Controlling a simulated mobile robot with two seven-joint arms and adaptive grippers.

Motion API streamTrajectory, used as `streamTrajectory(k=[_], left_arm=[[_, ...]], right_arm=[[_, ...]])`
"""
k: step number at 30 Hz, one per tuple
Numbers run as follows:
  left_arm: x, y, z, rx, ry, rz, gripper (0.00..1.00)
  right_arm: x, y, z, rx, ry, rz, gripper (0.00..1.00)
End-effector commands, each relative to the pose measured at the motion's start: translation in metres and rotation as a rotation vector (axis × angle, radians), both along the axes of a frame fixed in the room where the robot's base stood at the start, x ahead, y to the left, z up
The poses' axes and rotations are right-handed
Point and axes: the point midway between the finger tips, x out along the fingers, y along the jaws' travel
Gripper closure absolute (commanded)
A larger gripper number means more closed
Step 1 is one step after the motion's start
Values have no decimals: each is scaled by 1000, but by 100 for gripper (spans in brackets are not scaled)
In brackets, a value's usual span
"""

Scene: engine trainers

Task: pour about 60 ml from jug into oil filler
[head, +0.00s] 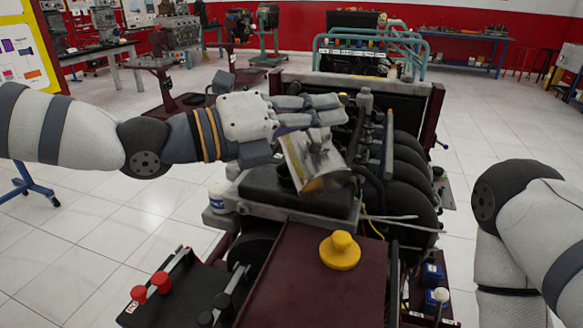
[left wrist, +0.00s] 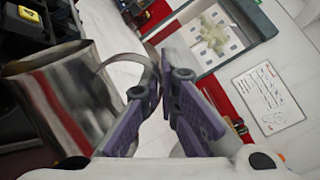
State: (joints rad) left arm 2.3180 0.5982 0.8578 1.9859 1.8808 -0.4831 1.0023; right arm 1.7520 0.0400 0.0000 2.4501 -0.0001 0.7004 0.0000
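The jug (head: 316,160) is a shiny metal vessel, strongly tilted over the engine's black top cover (head: 300,198). It also shows at the left of the left wrist view (left wrist: 75,105). My left gripper (head: 328,109) is above the jug. In the left wrist view its purple-padded fingers (left wrist: 163,88) are closed around the jug's curved handle (left wrist: 128,62). A dark round neck (head: 286,177), perhaps the oil filler, shows beside the jug, partly hidden by it. No stream of liquid is visible. My right arm shows at the right, but its gripper is out of view.
A yellow cap (head: 340,251) sits on the dark red panel (head: 300,285) in front of the engine. A black tray with red knobs (head: 160,282) is at lower left. Pipes and hoses (head: 388,150) rise right of the jug.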

Motion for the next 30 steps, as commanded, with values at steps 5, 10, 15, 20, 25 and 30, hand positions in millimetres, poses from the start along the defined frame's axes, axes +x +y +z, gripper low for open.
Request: streamTrajectory(k=[5, 10, 15, 20, 25, 30], left_arm=[[-6, 0, 21, -8, -40, 0, 100], [9, 1, -18, -16, 66, 1, 100], [-18, -10, -26, 107, -219, -7, 100], [-25, -12, -26, 160, -338, -3, 100], [-24, -12, -27, 158, -336, -3, 100], [-24, -12, -26, 158, -336, -3, 100]], right_arm=[[6, 0, 6, 0, -25, 0, 38], [-13, 0, -12, 0, 50, 0, 38], [-4, 0, -3, 0, 13, 0, 38], [-4, 0, -3, 0, 13, 0, 38], [-4, 0, -3, 0, 14, 0, 38], [-4, 0, -3, 0, 14, 0, 38]])
